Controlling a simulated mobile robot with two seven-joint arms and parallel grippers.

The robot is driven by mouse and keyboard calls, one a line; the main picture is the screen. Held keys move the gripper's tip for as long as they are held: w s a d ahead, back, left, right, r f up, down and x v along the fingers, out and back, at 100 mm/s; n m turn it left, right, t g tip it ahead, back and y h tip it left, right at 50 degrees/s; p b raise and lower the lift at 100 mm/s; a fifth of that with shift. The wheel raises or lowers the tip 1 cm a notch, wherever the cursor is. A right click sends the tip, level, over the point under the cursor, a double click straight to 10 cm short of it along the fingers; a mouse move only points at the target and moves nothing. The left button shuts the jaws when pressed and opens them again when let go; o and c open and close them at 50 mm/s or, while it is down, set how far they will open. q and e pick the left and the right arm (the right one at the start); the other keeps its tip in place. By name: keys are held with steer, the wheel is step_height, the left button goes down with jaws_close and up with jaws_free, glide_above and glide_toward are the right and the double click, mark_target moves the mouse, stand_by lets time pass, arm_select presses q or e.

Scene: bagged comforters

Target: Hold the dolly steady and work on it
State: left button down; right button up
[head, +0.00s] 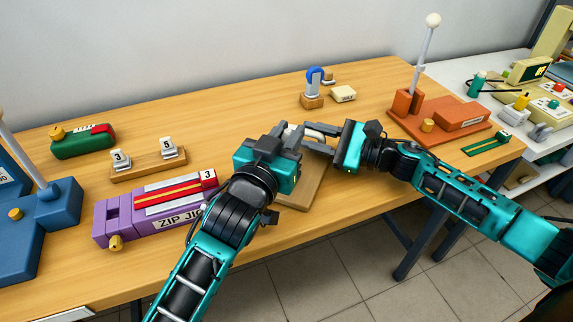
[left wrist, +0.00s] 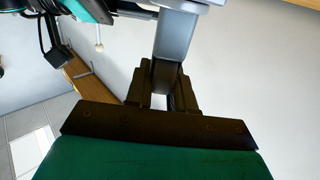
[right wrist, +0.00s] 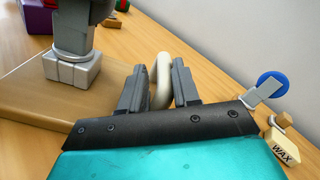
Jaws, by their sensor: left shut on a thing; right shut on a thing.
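A silver block with a grey upright part (right wrist: 72,68), perhaps the dolly, stands at the left of the right wrist view over a wooden board (right wrist: 30,95). The board also shows in the head view (head: 302,195), partly under my arms. My left gripper (head: 290,136) is over the board, shut on a grey part (left wrist: 175,45) that rises between its fingers. My right gripper (head: 321,133) faces it closely from the right. Its fingers are shut on a cream rounded bar (right wrist: 162,80). My grippers hide most of the work in the head view.
A purple zip jig (head: 150,215) lies left of my left arm, with a numbered stand (head: 148,165) behind. A blue-topped holder (head: 314,90) and a wax block (head: 343,94) stand behind my grippers. An orange base with a post (head: 440,115) is at right.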

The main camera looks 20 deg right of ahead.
arm_select(q)
steer(key=shift+r, duration=1.15)
steer(key=shift+r, duration=1.05)
steer(key=shift+r, duration=0.15)
steer(key=shift+r, duration=0.95)
steer(key=shift+w, duration=0.1)
